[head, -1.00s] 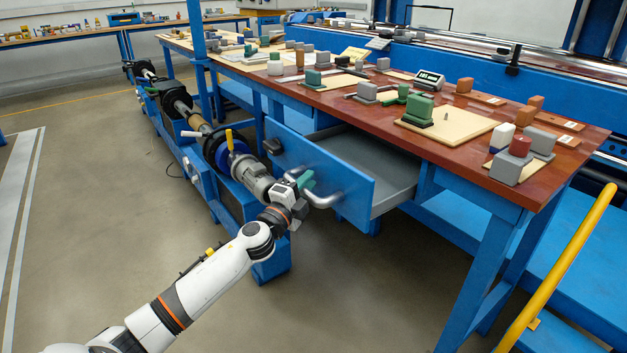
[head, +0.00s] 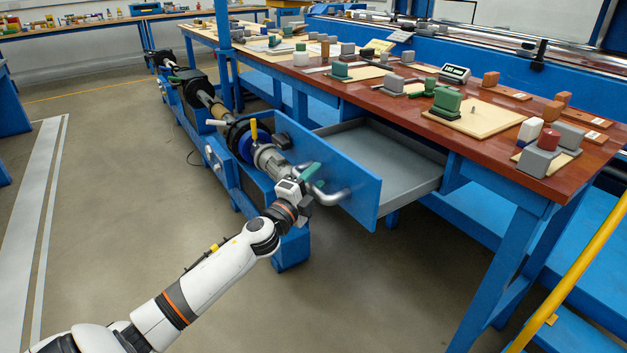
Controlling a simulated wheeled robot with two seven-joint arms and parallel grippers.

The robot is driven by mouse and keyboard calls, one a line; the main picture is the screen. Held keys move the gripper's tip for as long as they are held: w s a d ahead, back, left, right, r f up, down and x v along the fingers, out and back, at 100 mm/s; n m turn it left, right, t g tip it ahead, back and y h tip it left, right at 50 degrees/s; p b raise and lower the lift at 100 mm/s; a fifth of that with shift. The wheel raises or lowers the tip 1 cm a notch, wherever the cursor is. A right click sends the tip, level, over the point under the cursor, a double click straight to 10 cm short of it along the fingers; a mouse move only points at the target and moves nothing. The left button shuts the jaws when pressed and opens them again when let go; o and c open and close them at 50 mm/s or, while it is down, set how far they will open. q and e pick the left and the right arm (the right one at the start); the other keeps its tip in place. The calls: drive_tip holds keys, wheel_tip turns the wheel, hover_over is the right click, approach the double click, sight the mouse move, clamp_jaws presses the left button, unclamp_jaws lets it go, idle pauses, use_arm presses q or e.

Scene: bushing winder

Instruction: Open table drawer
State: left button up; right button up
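The table drawer is pulled out from under the table (head: 480,135), and its grey inside (head: 385,160) is open and looks empty. Its blue front panel (head: 350,178) faces my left arm. A silver bar handle (head: 332,196) sticks out from the panel. My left gripper (head: 310,184) is at the left part of the handle, with its fingers around the bar, and looks shut on it. The fingers partly hide the handle's left end. My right gripper is not in view.
Several blocks and boards lie on the tabletop. A motor and shaft machine (head: 265,157) stands close to the left of the drawer front. A yellow rail (head: 570,275) rises at the lower right. The floor (head: 360,300) in front of the drawer is clear.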

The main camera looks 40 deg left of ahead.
use_arm(q)
drive_tip(key=s+f, duration=0.2)
drive_tip(key=s, duration=0.9)
drive_tip(key=shift+s+d, duration=0.4)
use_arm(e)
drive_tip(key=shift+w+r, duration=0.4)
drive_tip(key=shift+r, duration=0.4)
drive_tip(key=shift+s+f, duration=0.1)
